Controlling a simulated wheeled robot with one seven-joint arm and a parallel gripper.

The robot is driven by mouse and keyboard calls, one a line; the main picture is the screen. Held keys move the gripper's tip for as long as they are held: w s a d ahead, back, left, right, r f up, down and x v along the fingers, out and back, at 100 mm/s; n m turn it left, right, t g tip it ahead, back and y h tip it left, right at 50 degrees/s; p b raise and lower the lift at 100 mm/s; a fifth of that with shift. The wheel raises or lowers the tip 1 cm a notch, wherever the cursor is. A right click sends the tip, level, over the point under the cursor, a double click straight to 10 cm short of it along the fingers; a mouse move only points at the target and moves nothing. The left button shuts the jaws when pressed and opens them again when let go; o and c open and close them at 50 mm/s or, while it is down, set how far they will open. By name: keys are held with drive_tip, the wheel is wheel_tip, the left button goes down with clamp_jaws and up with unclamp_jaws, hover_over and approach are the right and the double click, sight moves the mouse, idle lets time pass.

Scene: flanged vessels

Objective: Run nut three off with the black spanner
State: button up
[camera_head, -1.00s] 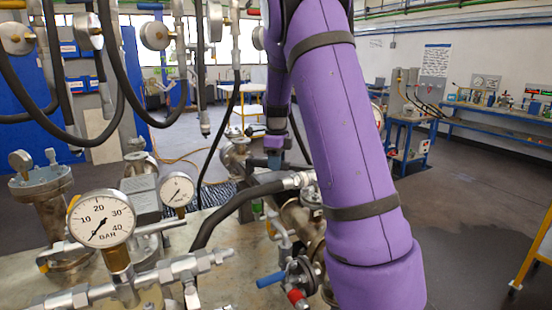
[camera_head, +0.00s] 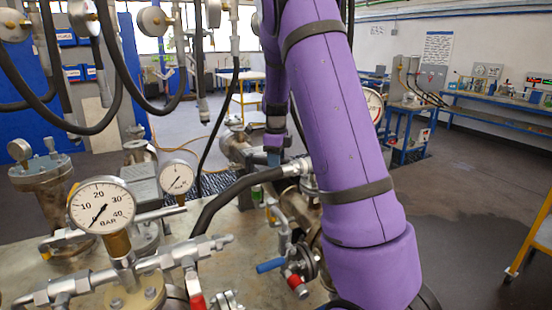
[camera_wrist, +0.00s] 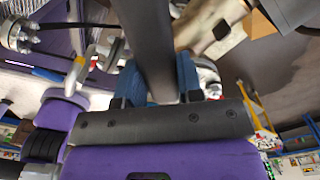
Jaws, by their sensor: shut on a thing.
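My gripper (camera_wrist: 158,88) shows in the wrist view with two blue fingers. It is shut on a long dark bar, the black spanner (camera_wrist: 148,35), which runs up and out of the top of the picture. The spanner's working end is not in view. Nut three cannot be picked out in either view. A bolted flange (camera_wrist: 18,36) shows at the far left of the wrist view. Pale metal fittings (camera_wrist: 207,74) show partly behind the right finger. In the head view my purple arm covers much of the middle, and the spanner cannot be made out there.
In the head view a large pressure gauge (camera_head: 101,205), a smaller gauge (camera_head: 177,177) and pipework with a blue-handled valve (camera_head: 271,265) crowd the bench top (camera_head: 215,255). Black hoses (camera_head: 228,200) hang and loop nearby. Open floor (camera_head: 455,225) lies to the right, with a yellow-framed trolley (camera_head: 530,235) at the edge.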

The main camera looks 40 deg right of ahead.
drive_tip(key=shift+f, duration=0.85)
